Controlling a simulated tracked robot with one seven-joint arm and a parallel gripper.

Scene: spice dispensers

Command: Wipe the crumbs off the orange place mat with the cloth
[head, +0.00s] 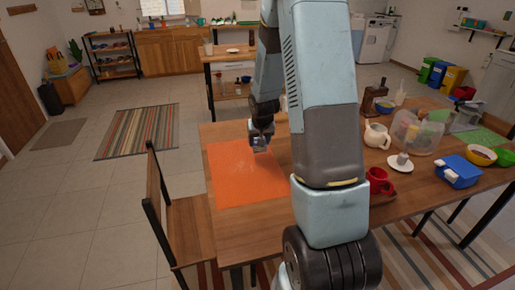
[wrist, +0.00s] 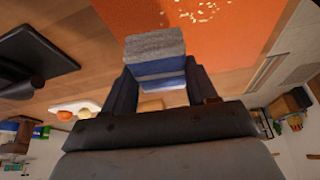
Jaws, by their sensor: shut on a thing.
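The orange place mat (head: 230,187) lies flat on the wooden table, at the near left part of the top. Pale crumbs (head: 243,167) are scattered around its middle; they also show at the top of the wrist view (wrist: 208,8). My gripper (head: 261,139) is over the mat's upper right part, with its fingers pointing down. In the wrist view it is shut on a small folded grey and blue cloth (wrist: 155,45). The cloth projects past the fingertips towards the mat. I cannot tell whether it touches the mat. My arm hides part of the table right of the mat.
A red mug (head: 379,181), a white plate (head: 400,163), a cream jug (head: 377,137), a clear container (head: 418,133) and a blue box (head: 459,172) stand to the right. A wooden chair (head: 188,222) is at the left edge. Table beside the mat's left edge is clear.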

